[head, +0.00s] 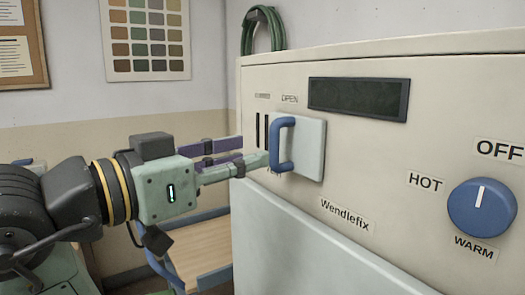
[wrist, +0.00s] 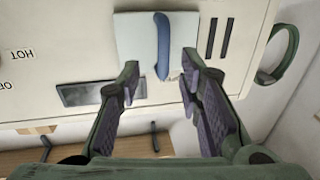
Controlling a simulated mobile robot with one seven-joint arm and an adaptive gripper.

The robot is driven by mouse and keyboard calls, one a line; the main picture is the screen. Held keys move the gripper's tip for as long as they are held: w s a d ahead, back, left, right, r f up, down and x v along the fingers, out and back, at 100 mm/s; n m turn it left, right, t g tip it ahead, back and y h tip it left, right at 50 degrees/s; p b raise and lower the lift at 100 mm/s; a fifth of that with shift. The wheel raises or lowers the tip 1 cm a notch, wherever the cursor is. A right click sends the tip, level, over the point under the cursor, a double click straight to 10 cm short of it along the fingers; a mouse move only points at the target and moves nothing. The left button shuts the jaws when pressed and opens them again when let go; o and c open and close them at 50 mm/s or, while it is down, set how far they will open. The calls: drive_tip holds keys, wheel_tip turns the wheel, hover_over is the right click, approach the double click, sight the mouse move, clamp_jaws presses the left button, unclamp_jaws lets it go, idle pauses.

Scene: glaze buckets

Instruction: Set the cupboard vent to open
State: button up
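The cupboard vent is a pale sliding plate (head: 308,150) with a blue upright handle (head: 275,146), on the cream cupboard front. Dark slots (head: 262,130) show bare at the plate's left edge. The word OPEN (head: 290,99) is above the plate; a smaller label left of it is unreadable. In the wrist view the plate (wrist: 135,40) and handle (wrist: 162,45) appear upside down. My gripper (wrist: 160,78) is open, its fingertips apart on either side of the handle's near end, with nothing clamped. In the head view my gripper (head: 254,150) reaches the handle from the left.
A blue knob (head: 482,208) with OFF, HOT and WARM labels is at right. A dark display (head: 358,97) is above the plate. A green hose coil (head: 263,30) hangs behind the cupboard. A wooden-topped blue-framed table (head: 200,255) stands below my arm.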

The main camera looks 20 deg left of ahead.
drive_tip(key=v, duration=0.6)
idle(0.4)
